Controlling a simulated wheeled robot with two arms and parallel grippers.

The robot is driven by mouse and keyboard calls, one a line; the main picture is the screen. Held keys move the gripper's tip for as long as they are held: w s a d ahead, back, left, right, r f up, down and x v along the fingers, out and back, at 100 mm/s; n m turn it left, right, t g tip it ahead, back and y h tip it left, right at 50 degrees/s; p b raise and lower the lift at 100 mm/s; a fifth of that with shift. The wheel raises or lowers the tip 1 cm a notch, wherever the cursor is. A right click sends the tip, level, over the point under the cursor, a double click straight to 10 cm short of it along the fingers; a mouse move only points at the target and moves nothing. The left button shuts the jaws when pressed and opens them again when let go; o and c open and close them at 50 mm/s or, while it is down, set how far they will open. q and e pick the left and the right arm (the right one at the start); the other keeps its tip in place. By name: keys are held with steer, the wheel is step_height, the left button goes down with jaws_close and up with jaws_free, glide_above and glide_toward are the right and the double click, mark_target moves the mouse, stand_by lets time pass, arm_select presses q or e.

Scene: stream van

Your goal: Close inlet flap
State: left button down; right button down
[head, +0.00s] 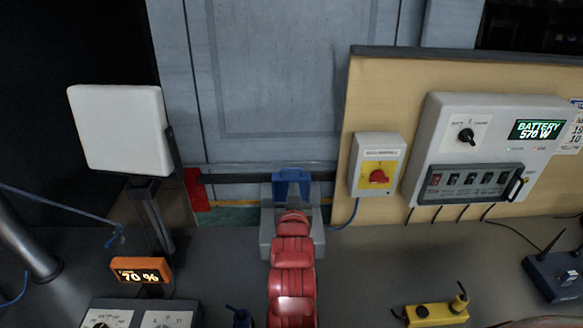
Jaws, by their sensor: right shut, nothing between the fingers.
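A grey inlet housing (269,235) stands at the foot of the grey wall panel, in the middle of the head view. Its blue flap (292,183) stands raised at the back of the housing, looking upright and open. My red right gripper (292,216) reaches in from the bottom centre and is shut and empty. Its tip is just in front of the blue flap, over the housing; I cannot tell whether it touches. The gripper hides the middle of the housing. My left gripper is not in view.
A white square panel (118,128) on a stand and an orange display (141,271) are at left. A yellow box (430,314) lies at front right.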

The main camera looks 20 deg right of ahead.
mark_target(293, 170)
steer(key=shift+n+y, duration=0.3)
steer(key=shift+n, duration=0.1)
steer(key=w+d+p, duration=0.1)
steer(key=w, duration=0.3)
steer(key=w+d+r+p, duration=0.1)
steer(key=w, duration=0.3)
steer(key=w+d+r+p, duration=0.1)
steer(key=w+d+p, duration=0.1)
steer(key=w, duration=0.2)
steer(key=shift+w+r, duration=0.2)
steer(key=shift+w, duration=0.1)
steer(key=shift+w+f+g+p, duration=0.25)
steer(key=shift+w+g+p, duration=0.05)
steer(key=shift+w+p, duration=0.1)
steer(key=s+f+p, duration=0.1)
steer(key=s+f, duration=0.1)
steer(key=shift+s+a+p, duration=0.3)
steer(key=shift+a+p, duration=0.05)
steer(key=shift+s+a+f, duration=0.1)
steer(key=shift+s+f, duration=0.05)
steer(key=shift+s, duration=0.15)
steer(key=shift+f, duration=0.1)
steer(key=shift+w, duration=0.1)
